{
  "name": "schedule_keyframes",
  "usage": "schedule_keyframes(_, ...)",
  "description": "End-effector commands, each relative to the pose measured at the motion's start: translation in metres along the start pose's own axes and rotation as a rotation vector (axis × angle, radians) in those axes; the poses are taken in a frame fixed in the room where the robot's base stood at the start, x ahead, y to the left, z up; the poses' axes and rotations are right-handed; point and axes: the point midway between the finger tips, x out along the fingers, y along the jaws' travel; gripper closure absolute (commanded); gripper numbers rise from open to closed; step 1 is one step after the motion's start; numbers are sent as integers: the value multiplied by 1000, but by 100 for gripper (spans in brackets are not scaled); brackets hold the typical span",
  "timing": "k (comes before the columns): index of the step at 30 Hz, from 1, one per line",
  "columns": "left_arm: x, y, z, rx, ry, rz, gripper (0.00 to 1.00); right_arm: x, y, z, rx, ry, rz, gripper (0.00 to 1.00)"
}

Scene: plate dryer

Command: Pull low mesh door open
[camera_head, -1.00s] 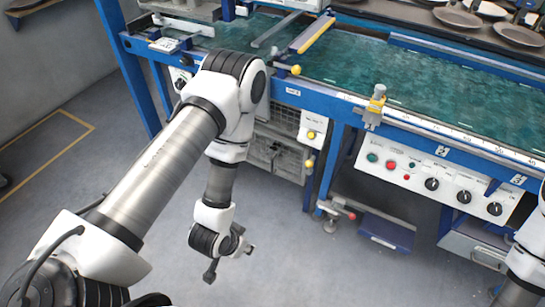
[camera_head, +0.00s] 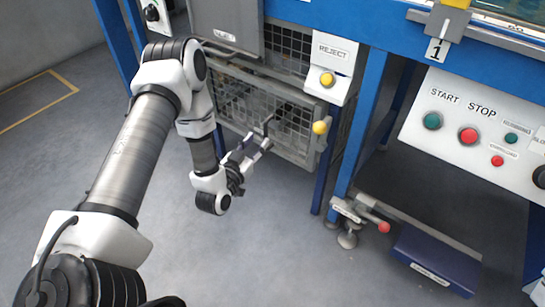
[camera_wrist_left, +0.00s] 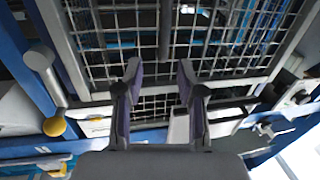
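The low mesh door (camera_head: 290,140) is a grey-framed wire panel low on the blue machine, below a second mesh panel. It looks closed. It fills much of the left wrist view, where its mesh (camera_wrist_left: 225,45) lies beyond the fingers. A dark upright bar (camera_wrist_left: 165,30), perhaps its handle, stands against the mesh in line with the finger gap. My left gripper (camera_head: 262,136) is in front of the door. In the left wrist view my left gripper (camera_wrist_left: 159,75) is open, with nothing visible between its fingers. My right gripper is not in view.
A yellow knob (camera_head: 320,127) sits at the door's right side, below the REJECT box (camera_head: 331,62). A blue leg (camera_head: 359,130) stands to the right. A low blue pedal (camera_head: 437,258) and a red-tipped lever (camera_head: 370,218) are near the floor. The floor (camera_head: 260,260) before the door is clear.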

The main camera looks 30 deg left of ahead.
Motion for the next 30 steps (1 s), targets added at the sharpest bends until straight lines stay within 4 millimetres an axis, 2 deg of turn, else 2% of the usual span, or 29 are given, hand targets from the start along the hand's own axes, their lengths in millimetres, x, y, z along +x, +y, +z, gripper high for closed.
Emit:
schedule_keyframes(1,0,-3,27,-4,4,-9,61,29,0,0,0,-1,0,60)
schedule_keyframes(3,1,-5,32,-5,7,-13,61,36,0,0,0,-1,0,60)
schedule_keyframes(8,10,-5,31,-4,9,-11,61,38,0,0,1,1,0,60)
schedule_keyframes(18,70,-5,31,-4,9,-12,61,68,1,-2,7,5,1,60)
schedule_keyframes(22,79,-5,29,-5,6,-12,61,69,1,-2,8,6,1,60)
schedule_keyframes(28,79,-5,28,-5,4,-12,61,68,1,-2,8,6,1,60)
schedule_keyframes(30,79,-5,28,-5,4,-12,86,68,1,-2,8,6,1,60)
